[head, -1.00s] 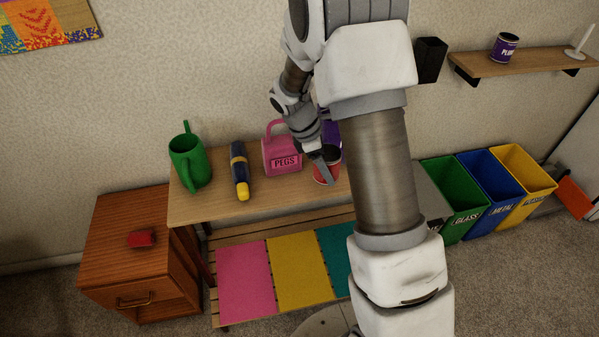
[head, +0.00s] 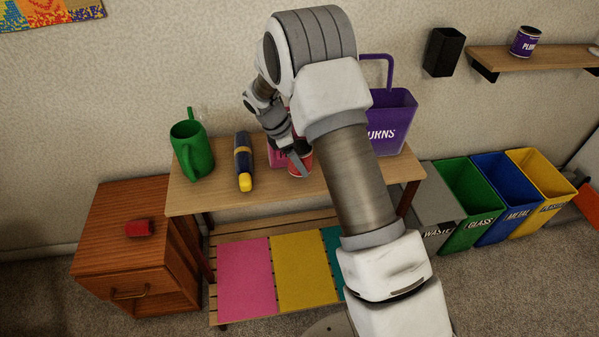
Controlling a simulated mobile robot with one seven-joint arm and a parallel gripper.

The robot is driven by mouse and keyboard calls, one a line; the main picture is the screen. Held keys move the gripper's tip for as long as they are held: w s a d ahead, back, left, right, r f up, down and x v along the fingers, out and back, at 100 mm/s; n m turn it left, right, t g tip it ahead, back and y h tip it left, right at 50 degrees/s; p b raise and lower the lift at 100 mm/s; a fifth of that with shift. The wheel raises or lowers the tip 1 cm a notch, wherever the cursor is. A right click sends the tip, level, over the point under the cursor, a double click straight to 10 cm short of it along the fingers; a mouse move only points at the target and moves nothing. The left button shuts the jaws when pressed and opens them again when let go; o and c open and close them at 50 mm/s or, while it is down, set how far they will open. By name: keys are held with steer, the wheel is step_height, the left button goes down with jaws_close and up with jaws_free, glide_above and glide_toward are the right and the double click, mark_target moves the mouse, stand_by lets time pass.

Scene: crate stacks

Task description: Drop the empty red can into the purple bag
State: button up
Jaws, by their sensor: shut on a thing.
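My gripper (head: 299,160) is shut on a red can (head: 307,166), seen over the table. The gripper's finger and wrist cover part of the can, and I cannot tell whether its bottom touches the table. The purple bag (head: 400,111), a box-like carrier with a tall handle and white lettering ending in "URNS", stands on the right of the table. My arm hides its left part. The can is to the left of the bag and apart from it, in front of the pink PEGS container (head: 277,155).
A small red cylinder (head: 139,228) lies on the wooden cabinet (head: 115,250). Labelled bins, including green GLASS (head: 473,205), stand right of the table (head: 215,200).

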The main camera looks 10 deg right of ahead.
steer(key=shift+f+b, duration=0.85)
steer(key=shift+f, duration=1.1)
steer(key=shift+f, duration=0.15)
steer(key=o, duration=1.2)
